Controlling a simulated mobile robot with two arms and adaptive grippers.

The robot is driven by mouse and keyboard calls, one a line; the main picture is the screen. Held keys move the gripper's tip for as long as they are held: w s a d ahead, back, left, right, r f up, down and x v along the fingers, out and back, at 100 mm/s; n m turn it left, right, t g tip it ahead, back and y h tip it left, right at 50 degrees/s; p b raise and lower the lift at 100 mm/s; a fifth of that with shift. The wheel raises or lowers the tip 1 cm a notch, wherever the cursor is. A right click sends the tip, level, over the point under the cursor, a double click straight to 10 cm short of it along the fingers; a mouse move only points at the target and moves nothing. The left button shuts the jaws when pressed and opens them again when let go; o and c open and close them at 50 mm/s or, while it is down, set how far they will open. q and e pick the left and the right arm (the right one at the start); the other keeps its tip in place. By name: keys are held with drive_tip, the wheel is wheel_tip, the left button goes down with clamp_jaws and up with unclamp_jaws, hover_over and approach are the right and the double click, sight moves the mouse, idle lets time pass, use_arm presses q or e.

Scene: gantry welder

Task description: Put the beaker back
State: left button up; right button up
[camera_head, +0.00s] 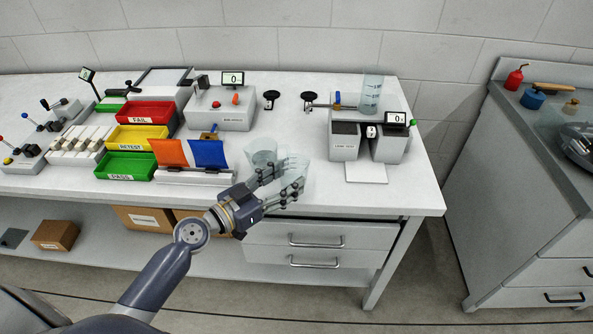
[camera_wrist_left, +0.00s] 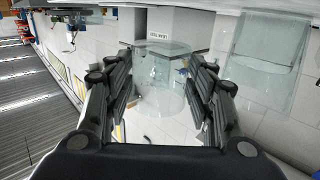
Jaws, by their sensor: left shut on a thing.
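A clear glass beaker (camera_head: 294,166) is between the fingers of my left gripper (camera_head: 280,184), low over the front of the white bench. In the left wrist view the beaker (camera_wrist_left: 158,82) is between both fingers of the gripper (camera_wrist_left: 160,98), which are shut on it. I cannot tell whether its base touches the bench. A second clear glass vessel (camera_head: 262,158) is just left of the held one; a glass vessel also shows outside the right finger in the wrist view (camera_wrist_left: 265,60). My right gripper is not in view.
A tall graduated glass (camera_head: 372,92) is behind the grey boxes (camera_head: 345,142) at the right. An orange, white and blue piece (camera_head: 190,153) and red, yellow and green bins (camera_head: 126,166) are left. The bench (camera_head: 415,190) is clear at its front right corner.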

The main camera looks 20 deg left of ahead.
sight(296, 167)
use_arm(q)
drive_tip(key=w, duration=0.3)
drive_tip(key=w+d, duration=0.1)
drive_tip(key=w, duration=0.1)
drive_tip(key=shift+w+d+f+p, duration=0.1)
drive_tip(key=shift+w+f+p, duration=0.15)
drive_tip(key=shift+p, duration=0.15)
wheel_tip(296, 167, down, 3)
drive_tip(key=shift+f, duration=0.3)
drive_tip(key=shift+f+b, duration=0.15)
drive_tip(key=shift+b, duration=0.25)
drive_tip(key=o, duration=0.8)
use_arm(e)
drive_tip(key=shift+w+d+r, duration=0.1)
drive_tip(key=shift+w+r, duration=0.2)
drive_tip(key=shift+r, duration=0.05)
drive_tip(key=shift+d, duration=0.15)
